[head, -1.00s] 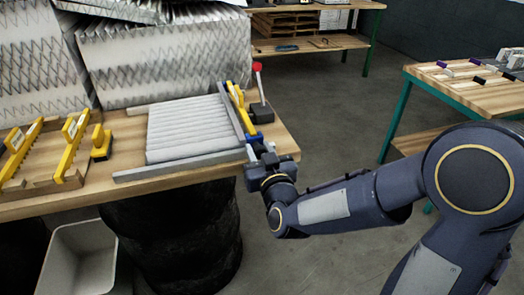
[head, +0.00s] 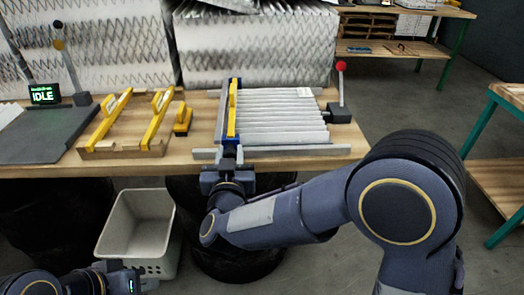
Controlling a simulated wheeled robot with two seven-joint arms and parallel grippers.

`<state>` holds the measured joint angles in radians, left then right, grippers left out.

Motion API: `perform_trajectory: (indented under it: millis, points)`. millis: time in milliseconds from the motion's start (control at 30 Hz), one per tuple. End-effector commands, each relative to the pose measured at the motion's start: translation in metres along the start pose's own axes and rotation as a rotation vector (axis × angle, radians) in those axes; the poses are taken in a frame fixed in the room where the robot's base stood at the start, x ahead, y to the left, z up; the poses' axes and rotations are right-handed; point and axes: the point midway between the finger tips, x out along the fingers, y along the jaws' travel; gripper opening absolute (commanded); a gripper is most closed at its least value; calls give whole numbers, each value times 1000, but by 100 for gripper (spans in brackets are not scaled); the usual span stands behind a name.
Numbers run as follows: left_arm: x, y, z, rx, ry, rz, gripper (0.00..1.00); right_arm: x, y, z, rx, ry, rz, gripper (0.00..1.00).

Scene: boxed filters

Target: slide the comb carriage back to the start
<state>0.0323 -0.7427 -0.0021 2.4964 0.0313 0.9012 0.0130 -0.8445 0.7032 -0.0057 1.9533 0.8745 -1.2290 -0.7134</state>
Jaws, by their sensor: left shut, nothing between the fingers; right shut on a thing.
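The comb carriage (head: 232,110), a blue and grey bar with a yellow piece on top, lies across the left end of the white pleated filter (head: 280,115). The pleats spread out to its right, between grey rails. My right gripper (head: 230,157) is shut on the near end of the carriage, at the front edge of the bench; its fingertips are partly hidden. My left gripper (head: 140,282) is shut and empty, low at the bottom left, in front of the bench and apart from everything on it.
Yellow combs (head: 158,120) stand in a wooden rack left of the carriage, beside a small yellow block (head: 183,120). A display (head: 44,94) reads IDLE. A red-knobbed lever (head: 341,90) stands at the right. A pale bin (head: 140,230) is below; large filters (head: 250,50) stand behind.

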Motion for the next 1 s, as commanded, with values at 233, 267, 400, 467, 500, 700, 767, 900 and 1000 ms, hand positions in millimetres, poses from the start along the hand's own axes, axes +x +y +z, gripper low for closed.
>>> perform_trajectory:
  millis: [233, 267, 400, 467, 500, 700, 767, 900, 1000]
  points:
    - [-6, 3, -3, 0, 0, 0, 0, 0, -47, 0, -1, -1, -4, 0]
    - [-6, 3, -3, 0, 0, 0, 0, 0, -51, 0, -1, -1, -3, 0]
    - [-8, 4, -4, 0, 0, 0, 0, 0, -63, 0, -1, -1, -2, 0]
    - [-8, 4, -4, 0, 0, 0, 0, 0, -67, 0, -1, 0, -2, 0]
    - [-8, 4, -4, 0, 0, 0, 0, 0, -68, 0, 0, 0, -2, 0]
    - [-8, 4, -4, 0, 0, 0, 0, 0, -72, 0, 1, 1, -3, 0]
    - [-8, 4, -4, 0, 0, 0, 0, 0, -72, -1, 2, 1, -4, 0]
    - [-8, 4, -4, 0, 0, 0, 0, 0, -72, -1, 2, 1, -7, 0]
    - [-8, 4, -4, 0, 0, 0, 0, 0, -73, -1, 2, 2, -8, 38]
